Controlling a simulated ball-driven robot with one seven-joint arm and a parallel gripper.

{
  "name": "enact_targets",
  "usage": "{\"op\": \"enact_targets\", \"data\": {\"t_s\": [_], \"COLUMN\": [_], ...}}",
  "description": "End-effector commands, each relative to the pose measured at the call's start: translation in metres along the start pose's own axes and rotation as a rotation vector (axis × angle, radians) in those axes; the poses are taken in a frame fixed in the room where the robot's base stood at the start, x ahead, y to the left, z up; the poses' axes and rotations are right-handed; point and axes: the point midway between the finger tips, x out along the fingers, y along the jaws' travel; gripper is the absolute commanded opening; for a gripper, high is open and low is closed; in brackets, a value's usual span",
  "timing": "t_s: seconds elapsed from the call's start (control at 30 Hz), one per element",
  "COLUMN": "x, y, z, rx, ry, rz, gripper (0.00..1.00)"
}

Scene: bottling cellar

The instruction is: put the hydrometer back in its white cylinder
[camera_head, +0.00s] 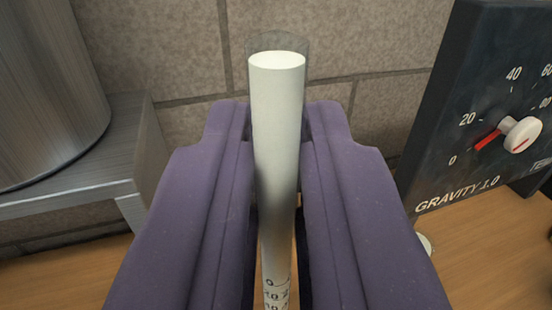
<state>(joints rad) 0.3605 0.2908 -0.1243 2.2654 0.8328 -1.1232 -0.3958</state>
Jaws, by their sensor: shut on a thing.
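The hydrometer (276,130) is a pale tube with a clear rounded top end and dark scale figures low on its stem. It stands nearly upright in the middle of the camera view. My gripper (276,160) has purple fingers on both sides of it and is shut on its stem. The lower part of the hydrometer is out of the picture. I cannot make out the white cylinder in this view.
A dark gauge panel (478,110) with a white knob and a red pointer stands at the right. A grey metal stand (90,165) bears a large metal vessel (45,90) at the left. A stone block wall (160,45) is behind. Wooden surface (470,245) shows below.

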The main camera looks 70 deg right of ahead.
Motion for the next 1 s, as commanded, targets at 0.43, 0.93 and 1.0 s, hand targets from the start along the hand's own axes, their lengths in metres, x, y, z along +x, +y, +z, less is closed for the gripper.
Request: {"op": "enact_targets", "data": {"t_s": [0.43,0.93,1.0], "x": [0.000,0.000,0.000], "y": [0.000,0.000,0.000], "z": [0.024,0.047,0.048], "rx": [-0.001,0.000,0.000], "ry": [0.000,0.000,0.000], "rz": [0.000,0.000,0.000], "gripper": [0.00,0.00,0.00]}}
